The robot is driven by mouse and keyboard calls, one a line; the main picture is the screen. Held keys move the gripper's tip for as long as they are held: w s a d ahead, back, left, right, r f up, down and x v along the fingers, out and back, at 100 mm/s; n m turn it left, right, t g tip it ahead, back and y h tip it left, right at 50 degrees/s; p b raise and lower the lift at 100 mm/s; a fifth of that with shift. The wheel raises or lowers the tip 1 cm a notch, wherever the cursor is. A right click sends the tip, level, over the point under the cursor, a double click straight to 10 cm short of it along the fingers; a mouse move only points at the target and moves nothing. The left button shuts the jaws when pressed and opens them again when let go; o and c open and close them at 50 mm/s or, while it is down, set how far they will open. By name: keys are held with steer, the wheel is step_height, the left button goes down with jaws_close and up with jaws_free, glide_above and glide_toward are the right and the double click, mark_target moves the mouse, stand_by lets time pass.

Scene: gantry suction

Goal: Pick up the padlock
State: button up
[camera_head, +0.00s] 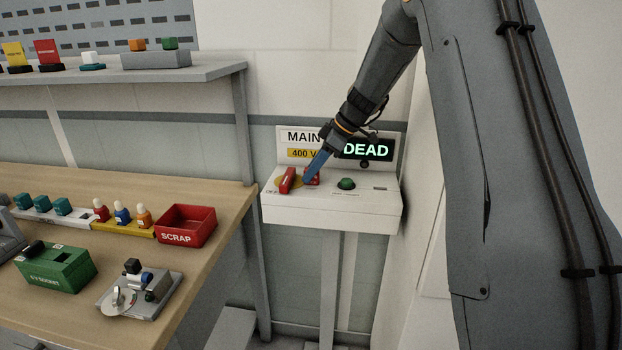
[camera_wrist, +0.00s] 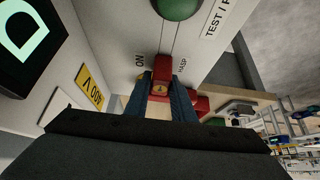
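The padlock looks to be the small red block with an orange mark (camera_wrist: 159,88), beside the printed word HASP in the wrist view. In the head view a red part of it (camera_head: 313,173) shows on the white panel box, partly behind the fingers. My gripper (camera_head: 308,178) reaches down to it from the upper right. In the wrist view its two blue fingers lie on either side of the red block, with no clear gap. They look shut on it. The block is still at the panel surface.
The white panel box (camera_head: 335,212) carries a red switch handle (camera_head: 287,180) just left of my fingers and a green button (camera_head: 346,184). Its upright sign (camera_head: 367,149) reads DEAD. Left is a wooden bench (camera_head: 215,200) with a red SCRAP bin (camera_head: 186,226) and a green box (camera_head: 57,268).

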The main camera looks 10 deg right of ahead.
jaws_close()
steer(key=shift+r, duration=0.1)
